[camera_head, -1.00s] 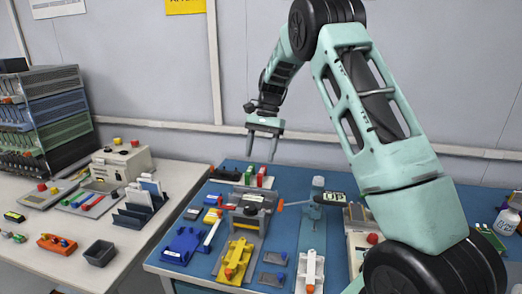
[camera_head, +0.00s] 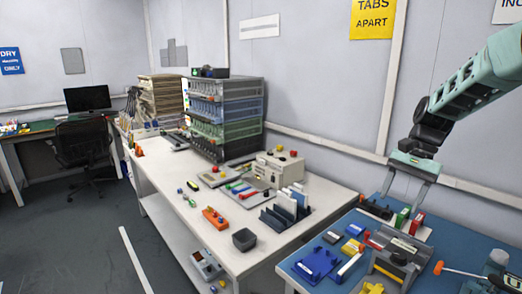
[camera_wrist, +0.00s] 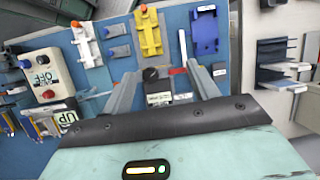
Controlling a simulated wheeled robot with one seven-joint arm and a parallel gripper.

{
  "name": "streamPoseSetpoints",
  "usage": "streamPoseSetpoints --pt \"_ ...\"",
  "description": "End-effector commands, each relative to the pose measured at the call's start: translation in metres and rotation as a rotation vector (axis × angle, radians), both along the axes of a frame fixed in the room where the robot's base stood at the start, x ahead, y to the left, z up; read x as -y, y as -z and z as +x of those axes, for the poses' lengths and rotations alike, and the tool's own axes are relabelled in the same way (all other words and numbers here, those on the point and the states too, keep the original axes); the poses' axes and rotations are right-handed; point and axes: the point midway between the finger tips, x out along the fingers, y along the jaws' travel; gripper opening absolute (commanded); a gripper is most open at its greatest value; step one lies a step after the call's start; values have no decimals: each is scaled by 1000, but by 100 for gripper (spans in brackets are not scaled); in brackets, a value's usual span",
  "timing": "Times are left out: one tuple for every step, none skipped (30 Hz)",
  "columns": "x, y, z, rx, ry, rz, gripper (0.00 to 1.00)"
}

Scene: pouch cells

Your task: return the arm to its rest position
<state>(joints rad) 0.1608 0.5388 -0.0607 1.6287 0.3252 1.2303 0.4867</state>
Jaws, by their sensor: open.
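My gripper (camera_head: 405,192) is at the right of the head view, above the back part of the blue-topped table (camera_head: 341,230). Its two fingers point down and stand apart, with nothing between them. In the wrist view my gripper (camera_wrist: 165,82) also shows open, its fingers spread above a grey fixture with a black knob (camera_wrist: 151,74). The rest of my arm runs out of the head view at the upper right.
A white bench (camera_head: 190,215) with a rack of trays (camera_head: 225,115) stands left. Open floor lies at far left.

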Motion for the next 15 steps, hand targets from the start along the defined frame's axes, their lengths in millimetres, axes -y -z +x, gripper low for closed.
streamPoseSetpoints --pt "-38 -6 -16 29 -110 2 59" --pt "-58 -8 -26 48 -174 2 59" --pt "-83 -10 -41 73 -263 2 59" --pt "-101 -11 -54 93 -331 0 59" --pt "-119 -12 -67 114 -400 -2 59" --pt "-140 -13 -87 141 -494 -4 59" --pt "-155 -13 -103 161 -568 -8 59" --pt "-170 -13 -119 183 -642 -11 59" --pt "-187 -11 -143 210 -744 -16 59" --pt "-197 -10 -161 231 -821 -21 59" --pt "-206 -9 -180 252 -897 -26 59" --pt "-216 -6 -204 279 -996 -34 59" --pt "-221 -4 -221 300 -1070 -40 59" --pt "-225 -1 -237 318 -1136 -47 59" --pt "-228 2 -256 342 -1220 -55 59"
